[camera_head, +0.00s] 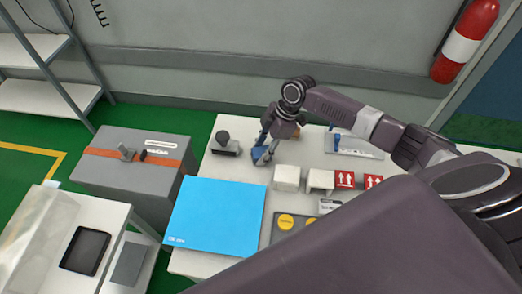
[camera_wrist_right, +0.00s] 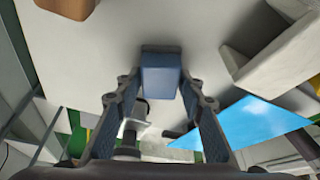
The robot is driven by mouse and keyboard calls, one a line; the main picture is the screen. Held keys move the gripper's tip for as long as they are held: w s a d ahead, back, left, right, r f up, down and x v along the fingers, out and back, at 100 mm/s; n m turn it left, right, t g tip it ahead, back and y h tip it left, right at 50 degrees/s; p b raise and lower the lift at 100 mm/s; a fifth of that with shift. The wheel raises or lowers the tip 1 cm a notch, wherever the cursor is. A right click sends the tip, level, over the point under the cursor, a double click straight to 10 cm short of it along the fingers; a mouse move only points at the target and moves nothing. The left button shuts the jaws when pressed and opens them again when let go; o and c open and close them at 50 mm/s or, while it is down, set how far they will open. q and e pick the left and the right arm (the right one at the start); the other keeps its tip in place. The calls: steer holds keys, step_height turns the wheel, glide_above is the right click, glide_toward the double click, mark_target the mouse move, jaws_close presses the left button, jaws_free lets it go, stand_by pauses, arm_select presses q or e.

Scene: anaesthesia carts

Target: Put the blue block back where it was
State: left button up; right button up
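The blue block (camera_head: 259,156) is at the far edge area of the white table (camera_head: 205,172), left of the white blocks. My right gripper (camera_head: 264,146) reaches down to it from above. In the right wrist view the blue block (camera_wrist_right: 161,76) sits between the two fingertips of my right gripper (camera_wrist_right: 161,88), with a finger close against each side. The gripper looks shut on it. Whether the block touches the table top is unclear. My left gripper is not in view.
A grey knobbed piece (camera_head: 224,145) stands left of the block. Two white blocks (camera_head: 287,178) and red arrow-marked boxes (camera_head: 345,180) are to the right. A light-blue panel (camera_head: 217,215) lies in front. A grey case (camera_head: 130,170) stands left. A blue-handled item (camera_head: 354,143) lies behind right.

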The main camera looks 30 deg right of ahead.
steer(key=o, duration=0.3)
steer(key=shift+r, duration=0.1)
steer(key=shift+d+r, duration=0.15)
steer(key=shift+r, duration=0.05)
steer(key=b+v, duration=0.2)
steer(key=v, duration=0.9)
steer(key=shift+r+b, duration=0.3)
steer(key=shift+f, duration=0.1)
